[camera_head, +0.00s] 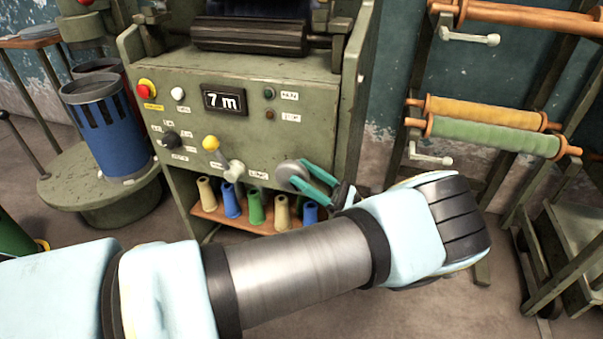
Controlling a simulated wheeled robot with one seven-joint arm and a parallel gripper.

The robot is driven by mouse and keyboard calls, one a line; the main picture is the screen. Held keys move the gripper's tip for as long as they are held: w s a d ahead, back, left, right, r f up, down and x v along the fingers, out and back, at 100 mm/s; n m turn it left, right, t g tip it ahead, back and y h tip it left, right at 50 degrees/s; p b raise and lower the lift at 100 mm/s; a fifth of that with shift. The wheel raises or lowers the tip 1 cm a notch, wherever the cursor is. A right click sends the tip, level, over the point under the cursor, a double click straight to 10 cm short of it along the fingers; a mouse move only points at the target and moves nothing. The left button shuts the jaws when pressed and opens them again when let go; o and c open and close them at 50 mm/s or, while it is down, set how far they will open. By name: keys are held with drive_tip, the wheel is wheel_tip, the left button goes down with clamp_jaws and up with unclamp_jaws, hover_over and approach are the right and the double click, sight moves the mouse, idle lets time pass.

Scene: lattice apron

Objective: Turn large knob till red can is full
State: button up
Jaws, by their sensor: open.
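The large grey round knob (287,171) sits low on the right of the green machine's front panel. My gripper (299,173) has teal fingers, spread apart, with their tips at the knob's right side. One finger is above and one below; I cannot tell whether they touch it. The red can (126,76) stands behind a blue slotted can (107,135) at the left. Only part of its dark red side and rim shows, and its contents are hidden.
The panel's display (225,100) reads "7 m". A yellow-topped lever (211,143), a pale lever (233,172) and a black knob (171,139) sit left of the large knob. Several coloured spools (256,207) stand below. A roll rack (490,137) is at the right.

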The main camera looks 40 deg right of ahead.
drive_tip(key=b+v, duration=0.2)
drive_tip(key=v, duration=0.7)
drive_tip(key=shift+s+f, duration=0.2)
